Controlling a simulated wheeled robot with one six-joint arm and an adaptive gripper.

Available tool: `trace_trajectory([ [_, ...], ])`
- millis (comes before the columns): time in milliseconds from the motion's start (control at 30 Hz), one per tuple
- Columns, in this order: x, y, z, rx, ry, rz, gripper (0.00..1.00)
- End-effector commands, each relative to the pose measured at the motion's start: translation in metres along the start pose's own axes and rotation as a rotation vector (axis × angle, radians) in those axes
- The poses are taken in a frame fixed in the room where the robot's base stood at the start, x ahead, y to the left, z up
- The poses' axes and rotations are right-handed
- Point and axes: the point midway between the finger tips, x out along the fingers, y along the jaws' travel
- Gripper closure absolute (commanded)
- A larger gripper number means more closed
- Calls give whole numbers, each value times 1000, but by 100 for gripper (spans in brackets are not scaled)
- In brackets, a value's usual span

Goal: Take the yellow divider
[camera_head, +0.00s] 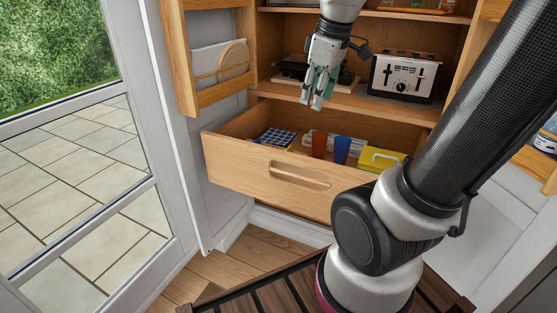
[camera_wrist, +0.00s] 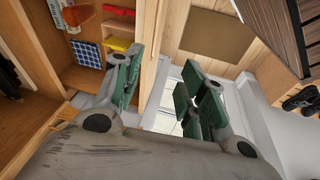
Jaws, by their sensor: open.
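A yellow strip-like piece (camera_wrist: 117,44) lies in the open drawer, by the front panel, in the wrist view; it looks like the divider. The head view shows a yellow box-like thing with a white part (camera_head: 380,158) at the drawer's right end; I cannot tell whether they are the same thing. The drawer (camera_head: 270,172) is pulled out of the wooden cabinet. My gripper (camera_head: 317,98) is above the drawer, near the shelf edge, pointing down, empty and apart from the drawer's contents. Its green-padded fingers also show spread in the wrist view (camera_wrist: 160,85).
A toaster (camera_head: 403,76) stands on the shelf above. An open cabinet door with a rack (camera_head: 187,60) is at the left.

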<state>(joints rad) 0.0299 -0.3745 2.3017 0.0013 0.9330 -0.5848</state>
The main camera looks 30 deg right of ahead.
Motion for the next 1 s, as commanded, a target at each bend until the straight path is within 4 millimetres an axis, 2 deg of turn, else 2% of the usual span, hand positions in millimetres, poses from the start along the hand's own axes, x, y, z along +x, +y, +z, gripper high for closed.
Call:
trace_trajectory([
  [33, 12, 15, -18, -100, -23, -15, 59],
  [100, 31, 35, -42, -260, -43, -33, 59],
  [167, 50, 52, -62, -395, -58, -50, 59],
  [267, 88, 79, -91, -622, -78, -87, 59],
  [367, 134, 104, -115, -847, -89, -128, 59],
  [500, 210, 134, -138, -1158, -90, -195, 59],
  [600, 263, 149, -146, -1354, -81, -241, 59],
  [733, 316, 159, -148, -1542, -64, -286, 59],
  [800, 334, 162, -148, -1607, -56, -301, 59],
  [1000, 359, 163, -145, -1670, -47, -316, 59],
])
